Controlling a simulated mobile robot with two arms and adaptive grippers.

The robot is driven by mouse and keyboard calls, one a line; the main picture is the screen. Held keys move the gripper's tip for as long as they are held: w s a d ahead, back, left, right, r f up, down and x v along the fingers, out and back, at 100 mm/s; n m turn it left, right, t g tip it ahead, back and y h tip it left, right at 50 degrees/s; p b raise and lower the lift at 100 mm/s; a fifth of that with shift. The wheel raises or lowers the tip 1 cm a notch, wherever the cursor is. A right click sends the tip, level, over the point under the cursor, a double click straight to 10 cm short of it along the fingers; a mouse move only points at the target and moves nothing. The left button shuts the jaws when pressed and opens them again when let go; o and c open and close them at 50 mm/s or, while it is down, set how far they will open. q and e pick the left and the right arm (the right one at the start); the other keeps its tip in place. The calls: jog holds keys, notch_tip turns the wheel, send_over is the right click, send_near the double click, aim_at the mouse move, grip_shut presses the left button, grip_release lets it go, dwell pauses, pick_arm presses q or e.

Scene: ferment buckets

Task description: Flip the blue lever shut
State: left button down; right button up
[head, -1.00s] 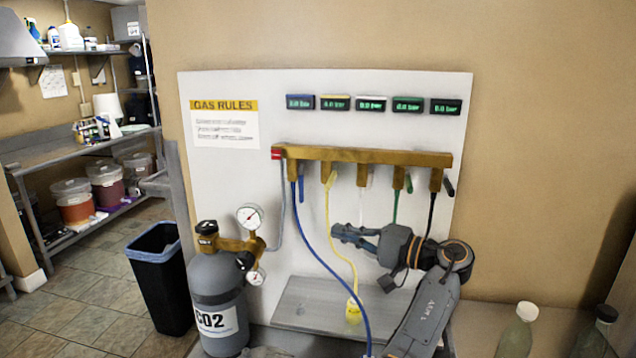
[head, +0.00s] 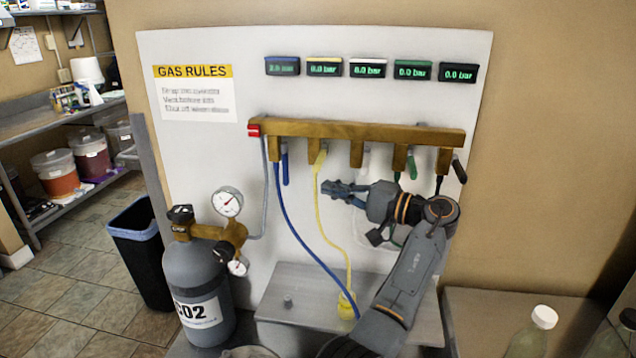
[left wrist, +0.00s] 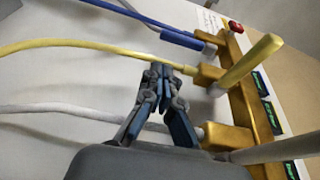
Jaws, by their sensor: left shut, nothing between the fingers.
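The blue lever (head: 285,168) hangs straight down from the left end of the brass manifold (head: 360,133), beside the blue hose (head: 302,242). In the left wrist view the blue lever (left wrist: 185,39) lies along its hose near the top. My left gripper (head: 326,190) is shut and empty. It is right of and a little below the blue lever, apart from it in the head view, close to the yellow hose (head: 320,220). The left wrist view shows its closed fingertips (left wrist: 160,72) by the yellow hose; contact is unclear. My right gripper is not in view.
The yellow lever (left wrist: 250,62) juts out between my fingers and the displays. The blue-topped display (head: 282,66) seems to read 2.0 bar; the others read 0.0 bar. A CO2 cylinder (head: 197,275) with gauges stands at left. A metal shelf (head: 290,285) sits below.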

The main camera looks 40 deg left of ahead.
aim_at(285, 164)
pick_arm(q)
jog(key=s+a+p, duration=0.1)
jog(key=a+p, duration=0.2)
jog(key=a, duration=0.6)
jog(key=shift+s, duration=0.25)
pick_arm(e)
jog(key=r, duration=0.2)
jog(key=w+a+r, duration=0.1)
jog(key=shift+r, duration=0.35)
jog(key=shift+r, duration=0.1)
